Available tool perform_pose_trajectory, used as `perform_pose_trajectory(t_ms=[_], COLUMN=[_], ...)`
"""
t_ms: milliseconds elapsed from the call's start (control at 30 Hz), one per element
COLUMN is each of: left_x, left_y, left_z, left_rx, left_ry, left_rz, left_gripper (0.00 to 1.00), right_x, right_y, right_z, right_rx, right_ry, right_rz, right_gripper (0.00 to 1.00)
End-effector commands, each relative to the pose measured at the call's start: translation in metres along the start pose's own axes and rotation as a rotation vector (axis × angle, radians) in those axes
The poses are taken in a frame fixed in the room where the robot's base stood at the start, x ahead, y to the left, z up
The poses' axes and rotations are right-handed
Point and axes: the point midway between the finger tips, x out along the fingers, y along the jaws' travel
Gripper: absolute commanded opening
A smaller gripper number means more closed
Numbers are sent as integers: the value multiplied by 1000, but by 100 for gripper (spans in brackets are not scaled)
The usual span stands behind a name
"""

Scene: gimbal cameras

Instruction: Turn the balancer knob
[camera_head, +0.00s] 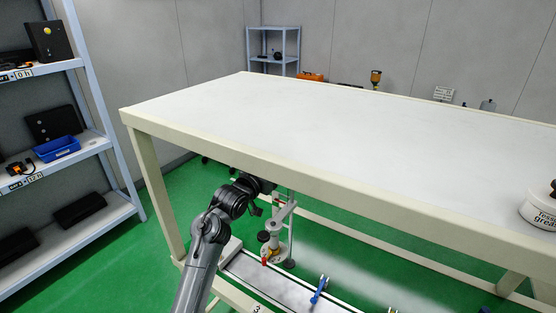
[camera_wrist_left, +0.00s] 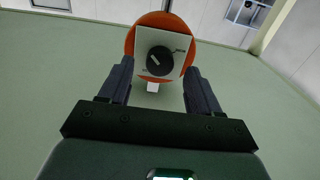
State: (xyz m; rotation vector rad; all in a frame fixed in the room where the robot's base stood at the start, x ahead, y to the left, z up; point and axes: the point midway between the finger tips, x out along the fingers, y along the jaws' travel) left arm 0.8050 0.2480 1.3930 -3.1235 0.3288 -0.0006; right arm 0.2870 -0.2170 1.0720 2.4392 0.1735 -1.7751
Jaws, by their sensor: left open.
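The black round knob (camera_wrist_left: 160,61) sits on a white square plate (camera_wrist_left: 144,40) with small markings, fixed to an orange disc (camera_wrist_left: 150,19), in the left wrist view. My left gripper (camera_wrist_left: 160,70) is open, with one dark finger on each side of the lower part of the disc. The knob appears between and beyond the fingertips; I see no contact. In the head view, my left arm (camera_head: 207,243) reaches under the table's front edge, and the gripper end is dark and partly hidden. The knob cannot be made out there. My right gripper is not in view.
The white table (camera_head: 300,125) stands above my left arm, its front edge close to the wrist. A metal stand (camera_head: 279,235) and a blue-handled tool (camera_head: 319,290) are below. A shelf rack (camera_head: 95,110) is at left. A grease tub (camera_head: 540,209) sits at the table's right.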

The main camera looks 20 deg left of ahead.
Motion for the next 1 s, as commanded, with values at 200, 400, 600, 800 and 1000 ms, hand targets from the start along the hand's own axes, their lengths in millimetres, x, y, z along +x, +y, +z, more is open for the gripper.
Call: perform_pose_trajectory(t_ms=[200,400,600,800,1000], left_x=[17,22,22,22,22], left_y=[0,0,0,0,0], left_z=[-1,0,0,0,0], left_rx=[0,0,0,0,-1], left_ry=[0,0,0,0,0], left_rz=[0,0,-1,-1,-1], left_gripper=[63,63,63,40,9], right_x=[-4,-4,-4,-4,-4], right_y=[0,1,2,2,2], right_z=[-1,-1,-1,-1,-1], right_rx=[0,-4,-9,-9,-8], right_ry=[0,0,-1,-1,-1], right_rz=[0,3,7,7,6], right_gripper=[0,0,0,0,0])
